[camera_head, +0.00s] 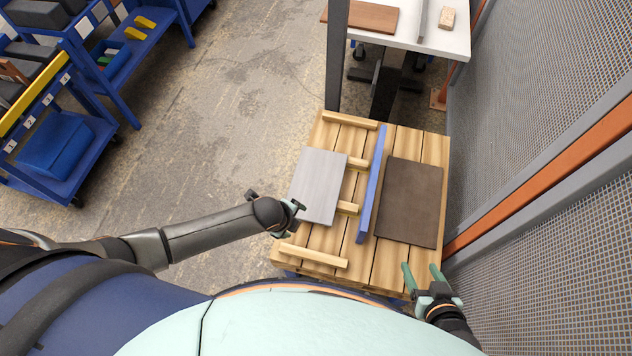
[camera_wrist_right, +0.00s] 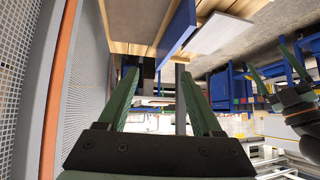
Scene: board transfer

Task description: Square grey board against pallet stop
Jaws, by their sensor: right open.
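The grey board (camera_head: 320,185) lies flat on wooden battens on the pallet (camera_head: 313,262). The board also shows in the right wrist view (camera_wrist_right: 217,35). My left gripper (camera_head: 300,204) is by the board's lower left edge; its fingers look spread in the right wrist view (camera_wrist_right: 264,54), with nothing seen held. My right gripper (camera_head: 422,268) is open and empty at the pallet's near right corner, also in the wrist view (camera_wrist_right: 157,66).
A dark brown board (camera_head: 410,202) lies right of the stop. A mesh fence (camera_head: 545,240) with an orange rail stands close on the right. A white table (camera_head: 447,38) with a grey post is beyond the pallet. Blue racks (camera_head: 55,150) stand at left; floor between is clear.

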